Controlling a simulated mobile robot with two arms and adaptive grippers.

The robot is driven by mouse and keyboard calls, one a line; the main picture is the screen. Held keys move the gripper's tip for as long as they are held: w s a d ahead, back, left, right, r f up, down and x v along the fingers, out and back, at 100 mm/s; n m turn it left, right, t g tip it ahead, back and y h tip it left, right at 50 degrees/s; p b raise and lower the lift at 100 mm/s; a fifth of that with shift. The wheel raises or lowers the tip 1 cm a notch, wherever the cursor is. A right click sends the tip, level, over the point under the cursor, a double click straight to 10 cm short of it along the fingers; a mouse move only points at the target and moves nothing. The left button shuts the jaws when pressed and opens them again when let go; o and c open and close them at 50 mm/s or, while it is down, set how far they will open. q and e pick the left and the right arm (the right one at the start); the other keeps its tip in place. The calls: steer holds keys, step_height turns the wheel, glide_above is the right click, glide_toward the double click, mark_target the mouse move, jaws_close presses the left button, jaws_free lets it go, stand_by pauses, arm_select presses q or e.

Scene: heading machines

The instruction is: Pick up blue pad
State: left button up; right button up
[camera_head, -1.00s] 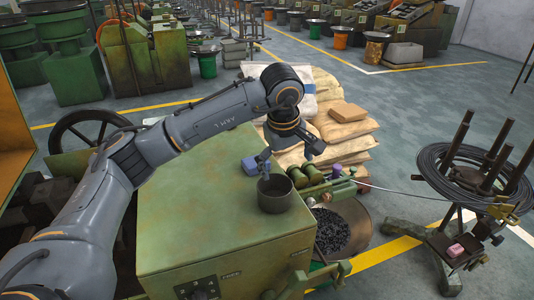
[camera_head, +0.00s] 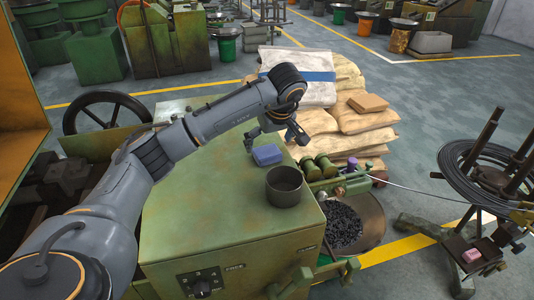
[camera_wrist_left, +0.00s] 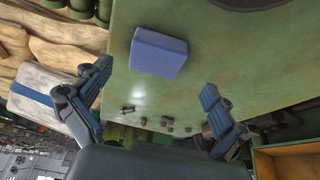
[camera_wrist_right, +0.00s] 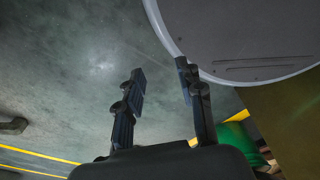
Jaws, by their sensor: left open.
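The blue pad (camera_head: 267,154) is a small block lying on the green machine top (camera_head: 215,205), behind a dark round pot (camera_head: 285,185). In the left wrist view the pad (camera_wrist_left: 158,52) lies flat, ahead of and between the spread fingers. My left gripper (camera_head: 272,139) is open and empty, just behind and above the pad in the head view; it also shows in the left wrist view (camera_wrist_left: 155,85). The fingers do not touch the pad. My right gripper (camera_wrist_right: 162,80) is open and empty in the right wrist view, beside a round grey disc-like surface (camera_wrist_right: 245,40).
Stacked sacks (camera_head: 340,125) with a cardboard-coloured block (camera_head: 368,103) stand behind the machine. A pan of dark pieces (camera_head: 345,225) sits at its right. A wire coil stand (camera_head: 490,185) is at the far right. The machine top around the pad is mostly clear.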

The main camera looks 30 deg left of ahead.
mark_target(267, 151)
arm_select(q)
steer(key=x, duration=0.2)
steer(key=p+x, duration=0.1)
steer(key=shift+w+a+f, duration=0.15)
steer(key=shift+w+f, duration=0.1)
steer(key=shift+w, duration=0.1)
steer(key=shift+f, duration=0.15)
steer(key=c, duration=1.2)
steer(key=shift+c, duration=0.2)
arm_select(e)
steer(key=shift+s+d+r, duration=0.1)
steer(key=shift+s+r, duration=0.45)
steer(key=shift+s, duration=0.15)
steer(key=shift+f, duration=0.1)
